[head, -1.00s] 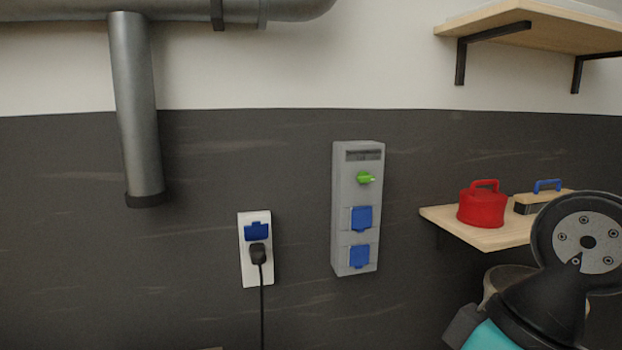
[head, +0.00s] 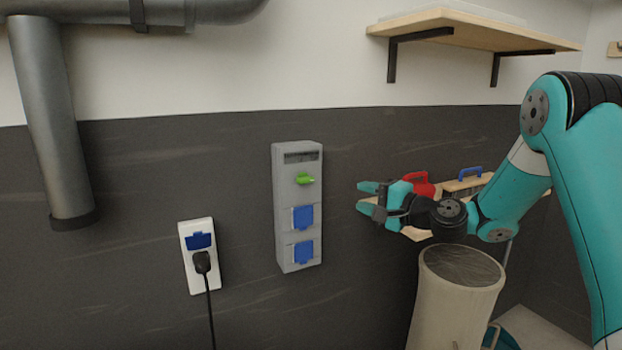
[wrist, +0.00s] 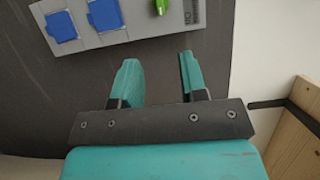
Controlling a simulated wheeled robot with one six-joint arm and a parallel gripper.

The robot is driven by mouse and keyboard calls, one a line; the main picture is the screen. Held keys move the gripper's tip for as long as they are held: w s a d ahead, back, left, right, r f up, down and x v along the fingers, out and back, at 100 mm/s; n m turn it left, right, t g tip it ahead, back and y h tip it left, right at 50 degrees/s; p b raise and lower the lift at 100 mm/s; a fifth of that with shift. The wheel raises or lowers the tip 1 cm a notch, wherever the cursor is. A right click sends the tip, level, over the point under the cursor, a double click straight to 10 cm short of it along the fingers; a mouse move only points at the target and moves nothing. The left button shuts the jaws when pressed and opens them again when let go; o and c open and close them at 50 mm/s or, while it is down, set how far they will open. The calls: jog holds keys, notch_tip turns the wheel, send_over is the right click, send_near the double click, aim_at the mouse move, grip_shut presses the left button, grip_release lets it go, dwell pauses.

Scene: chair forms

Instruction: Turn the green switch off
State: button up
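The green switch (head: 304,179) is a small knob near the top of a grey wall box (head: 283,230). Its handle points sideways to the right in the head view. My gripper (head: 362,196) is to the right of the box, apart from it, with its fingers pointing left. In the wrist view my gripper (wrist: 157,72) shows two teal fingers spread apart with nothing between them. The switch (wrist: 162,7) is at the top edge there, partly cut off, beyond the fingertips.
Two blue socket covers (head: 303,218) (head: 303,252) sit below the switch. A white outlet (head: 190,262) with a black plug (head: 202,262) is to the left. A red container (head: 424,187) stands on a wooden shelf behind my gripper. A beige bin (head: 440,300) is below my arm.

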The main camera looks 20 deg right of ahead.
aim_at(308, 181)
jog(key=p+x, duration=0.7)
jog(key=x, duration=0.8)
jog(key=shift+a+r+p, duration=0.15)
jog(key=shift+a+p, duration=0.05)
jog(key=shift+p, duration=0.1)
jog(key=shift+w+a, duration=0.3)
jog(key=shift+w, duration=0.3)
grip_shut()
